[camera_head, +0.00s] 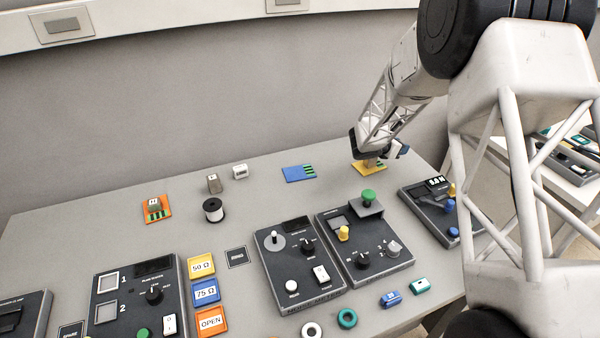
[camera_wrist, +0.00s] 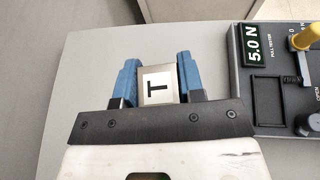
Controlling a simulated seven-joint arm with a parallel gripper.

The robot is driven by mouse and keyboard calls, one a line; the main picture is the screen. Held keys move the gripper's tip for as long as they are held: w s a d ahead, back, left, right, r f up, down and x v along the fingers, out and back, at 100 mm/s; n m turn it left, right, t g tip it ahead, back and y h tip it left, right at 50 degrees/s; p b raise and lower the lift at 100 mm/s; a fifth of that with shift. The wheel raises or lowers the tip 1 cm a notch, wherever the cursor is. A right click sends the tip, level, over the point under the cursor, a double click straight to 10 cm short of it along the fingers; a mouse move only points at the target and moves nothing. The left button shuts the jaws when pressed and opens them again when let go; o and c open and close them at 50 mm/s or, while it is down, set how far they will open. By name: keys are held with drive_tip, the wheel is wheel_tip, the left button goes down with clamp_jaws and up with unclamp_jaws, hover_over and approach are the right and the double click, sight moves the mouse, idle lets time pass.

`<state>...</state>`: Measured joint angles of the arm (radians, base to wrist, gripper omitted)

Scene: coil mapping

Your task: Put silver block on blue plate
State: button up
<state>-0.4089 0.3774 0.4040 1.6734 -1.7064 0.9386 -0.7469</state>
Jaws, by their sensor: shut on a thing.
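The blue plate (camera_head: 299,173) lies flat and bare near the back middle of the table, with green stripes at its right end. My gripper (camera_head: 373,160) is low over the yellow plate (camera_head: 360,170), to the right of the blue plate. In the wrist view, its blue fingers are shut on a pale silver block marked T (camera_wrist: 158,85). In the head view the held block is mostly hidden by my gripper, so I cannot tell whether it touches the yellow plate. A grey block (camera_head: 154,203) sits on the orange plate (camera_head: 164,215) at the left.
A brownish block (camera_head: 214,183), a whitish block (camera_head: 240,171) and a dark-and-white spool (camera_head: 213,211) stand left of the blue plate. Control panels (camera_head: 300,265) fill the front. The pull tester (camera_head: 440,215) is right of my gripper. Table between both plates is clear.

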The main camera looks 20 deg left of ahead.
drive_tip(key=s+a+f+n+y, duration=0.1)
drive_tip(key=s+a, duration=0.6)
drive_tip(key=s, duration=0.3)
drive_tip(key=s+a+f+n+t+y, duration=0.1)
drive_tip(key=s+a, duration=0.6)
drive_tip(key=s, duration=0.3)
drive_tip(key=s+a+f+n+y, duration=0.1)
drive_tip(key=s+a, duration=0.6)
drive_tip(key=s, duration=0.3)
drive_tip(key=shift+a+f+t, duration=0.15)
drive_tip(key=shift+a+t, duration=0.2)
drive_tip(key=shift+t, duration=0.05)
hover_over(296, 178)
drive_tip(key=shift+w+f, duration=0.15)
drive_tip(key=shift+f, duration=0.6)
drive_tip(key=shift+f, duration=0.1)
drive_tip(key=shift+f, duration=1.65)
drive_tip(key=shift+f, duration=0.1)
drive_tip(key=o, duration=1)
